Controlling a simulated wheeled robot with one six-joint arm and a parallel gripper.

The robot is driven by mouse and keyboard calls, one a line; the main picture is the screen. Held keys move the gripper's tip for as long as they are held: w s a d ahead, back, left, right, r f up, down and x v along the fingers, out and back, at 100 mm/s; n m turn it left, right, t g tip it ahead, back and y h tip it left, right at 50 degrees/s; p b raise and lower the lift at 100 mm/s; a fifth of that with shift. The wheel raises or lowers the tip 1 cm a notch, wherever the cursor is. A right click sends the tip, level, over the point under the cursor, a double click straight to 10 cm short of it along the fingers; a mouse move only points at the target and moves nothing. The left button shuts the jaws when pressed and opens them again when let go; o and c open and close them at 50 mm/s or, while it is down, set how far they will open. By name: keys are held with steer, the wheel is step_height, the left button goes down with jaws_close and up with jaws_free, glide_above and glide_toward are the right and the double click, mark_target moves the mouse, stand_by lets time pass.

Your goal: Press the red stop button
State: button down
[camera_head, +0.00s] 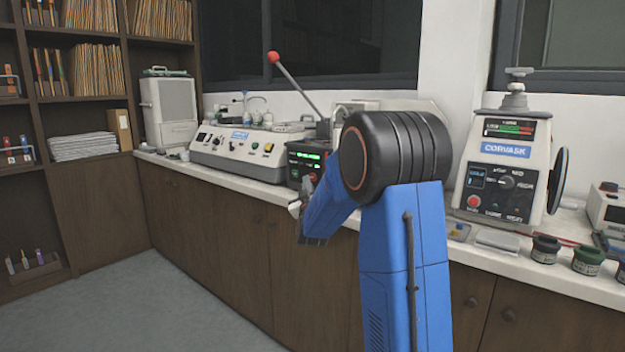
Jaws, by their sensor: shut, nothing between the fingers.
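A dark control box (308,158) with a green display stands on the counter behind my arm. A small red button (313,177) shows low on its front, partly hidden by my blue arm. A second red button (473,202) sits on the dark panel of the white Corvask machine (515,152) to the right. The frame does not show which one is the stop button. My gripper (295,209) is in front of the counter edge, below and left of the dark box's button. It is small, partly hidden by my arm, shut and empty, and appears apart from both buttons.
A lever with a red knob (273,57) rises beside the dark box. A long beige machine (240,147) stands to its left. Small jars (545,249) and a grey tray (497,241) line the counter (575,284) at right. Shelves fill the left; the floor (110,312) is clear.

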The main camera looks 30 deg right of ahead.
steer(key=shift+s+a, duration=0.3)
steer(key=shift+a, duration=0.5)
steer(key=shift+s+a, duration=0.3)
steer(key=shift+a, duration=0.45)
steer(key=shift+s+a, duration=0.3)
steer(key=shift+a, duration=0.5)
steer(key=s+a+f+n+g+y, duration=0.1)
steer(key=s+a+f+g+y, duration=0.25)
steer(key=s+a, duration=0.55)
steer(key=s+a+f+g+y, duration=0.25)
steer(key=s+a+y, duration=0.35)
steer(key=s, duration=0.5)
steer(key=s+a+f+g, duration=0.2)
steer(key=s+f, duration=0.1)
steer(key=s, duration=0.7)
steer(key=s+a+f+g, duration=0.1)
steer(key=s+f+g, duration=0.2)
steer(key=s, duration=0.7)
steer(key=s+a+f+m+g, duration=0.1)
steer(key=s+a+f+g, duration=0.1)
steer(key=s, duration=0.8)
step_height(320, 180, down, 2)
steer(key=shift+s+a+f+g, duration=0.25)
steer(key=shift+s+a+g, duration=0.1)
steer(key=shift+g, duration=0.25)
